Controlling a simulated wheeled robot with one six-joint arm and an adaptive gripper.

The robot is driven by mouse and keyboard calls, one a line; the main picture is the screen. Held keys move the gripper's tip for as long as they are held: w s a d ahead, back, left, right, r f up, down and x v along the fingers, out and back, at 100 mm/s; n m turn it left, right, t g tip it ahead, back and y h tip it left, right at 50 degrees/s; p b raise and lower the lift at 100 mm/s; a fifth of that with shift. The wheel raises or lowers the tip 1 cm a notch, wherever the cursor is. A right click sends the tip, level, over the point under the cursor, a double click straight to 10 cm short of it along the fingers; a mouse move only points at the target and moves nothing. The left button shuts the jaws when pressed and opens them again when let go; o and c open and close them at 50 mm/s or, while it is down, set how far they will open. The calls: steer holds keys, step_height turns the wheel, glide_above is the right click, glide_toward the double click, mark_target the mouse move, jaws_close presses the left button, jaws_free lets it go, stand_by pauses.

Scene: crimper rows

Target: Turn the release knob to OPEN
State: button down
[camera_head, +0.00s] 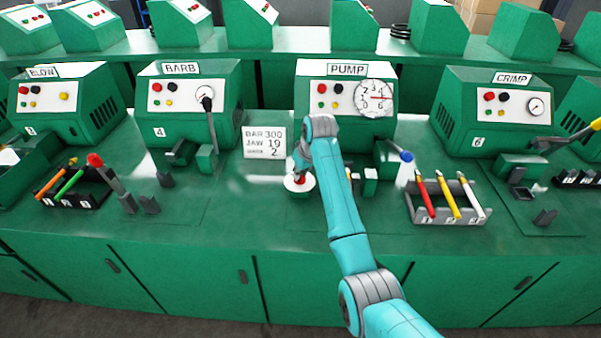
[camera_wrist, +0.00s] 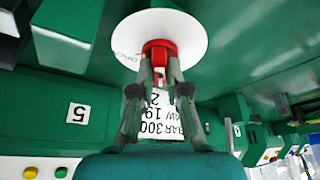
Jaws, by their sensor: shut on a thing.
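The release knob (camera_wrist: 158,47) is red and sits in the middle of a round white disc (camera_wrist: 190,30), with small dark lettering near the disc's edge that is only partly legible. In the head view the white disc (camera_head: 292,187) lies on the green bench in front of the PUMP unit (camera_head: 345,70), and the red knob is mostly hidden by my gripper. My gripper (camera_wrist: 160,70) has its two fingers closed on the red knob, one on each side. In the head view my gripper (camera_head: 301,168) is at the disc, below my teal arm.
A white card (camera_head: 264,142) reading BAR 300, JAW 19 stands just left of the disc. A rack (camera_head: 447,215) with red, yellow and white tools is to the right. A blue-tipped lever (camera_head: 406,157) stands nearby. The bench front is fairly clear.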

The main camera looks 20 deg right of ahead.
steer(key=m+h, duration=0.1)
steer(key=m, duration=0.3)
steer(key=shift+a+h, duration=0.15)
steer(key=shift+h, duration=0.25)
steer(key=m+h, duration=0.1)
steer(key=m, duration=0.3)
steer(key=shift+a, duration=0.1)
steer(key=m+g+h, duration=0.1)
steer(key=m, duration=0.3)
steer(key=shift+h, duration=0.4)
steer(key=shift+w+m+g+h, duration=0.1)
steer(key=shift+m+g+h, duration=0.3)
steer(key=shift+m, duration=1.8)
steer(key=c, duration=1.2)
jaws_free()
steer(key=shift+o, duration=0.2)
steer(key=shift+a+r, duration=0.1)
